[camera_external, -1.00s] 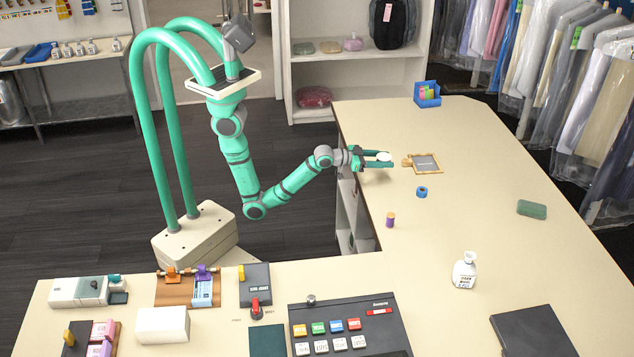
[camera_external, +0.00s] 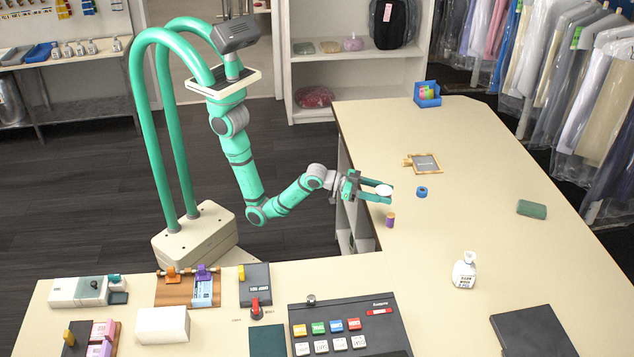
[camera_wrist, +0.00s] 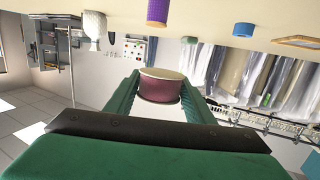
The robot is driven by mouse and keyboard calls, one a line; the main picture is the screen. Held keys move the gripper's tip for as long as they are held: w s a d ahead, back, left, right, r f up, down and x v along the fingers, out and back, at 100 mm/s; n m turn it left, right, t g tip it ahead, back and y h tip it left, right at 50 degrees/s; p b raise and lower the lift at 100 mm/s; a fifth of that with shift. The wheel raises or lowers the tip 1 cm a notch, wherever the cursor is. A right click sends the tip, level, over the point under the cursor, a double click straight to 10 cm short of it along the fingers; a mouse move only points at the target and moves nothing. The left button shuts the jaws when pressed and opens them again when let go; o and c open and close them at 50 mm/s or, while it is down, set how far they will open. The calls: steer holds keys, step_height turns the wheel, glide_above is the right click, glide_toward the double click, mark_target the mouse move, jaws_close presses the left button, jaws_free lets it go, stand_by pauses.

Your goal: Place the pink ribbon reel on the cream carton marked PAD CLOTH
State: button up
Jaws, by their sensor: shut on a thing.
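My gripper (camera_external: 378,193) is shut on the pink ribbon reel (camera_wrist: 160,87), which sits between the two green fingers. In the wrist view the reel has a dark pink side and a pale end. In the external view only its white round end (camera_external: 383,190) shows clearly, held above the worktop beside the purple spool. A plain cream-white box (camera_external: 162,325) lies on the front counter at the lower left, far from my gripper. I can read no PAD CLOTH marking on it, so I cannot tell whether it is the named carton.
A framed slate (camera_external: 425,163), a white bottle (camera_external: 464,271) and a green block (camera_external: 532,209) are farther off. A keypad machine (camera_external: 350,325) occupies the front counter.

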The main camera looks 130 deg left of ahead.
steer(key=s+d+r+m+t+h, duration=0.1)
steer(key=d+m+h, duration=0.15)
steer(key=d, duration=1.15)
steer(key=s+d+r+m+h, duration=0.1)
steer(key=d+r+m+h, duration=0.15)
steer(key=d, duration=1.15)
steer(key=s+d+r+m+t+h, duration=0.15)
steer(key=d+h, duration=0.25)
steer(key=d, duration=1.1)
steer(key=s+d+r+m+g+h, duration=0.2)
steer(key=s+d+m+h, duration=0.15)
steer(key=s+d, duration=1.1)
steer(key=s+d+r+m+g+h, duration=0.2)
steer(key=s+d+h, duration=0.2)
steer(key=s+d, duration=1)
glide_above(161, 318)
step_height(161, 318, down, 10)
steer(key=shift+f, duration=1.6)
steer(key=shift+f, duration=0.1)
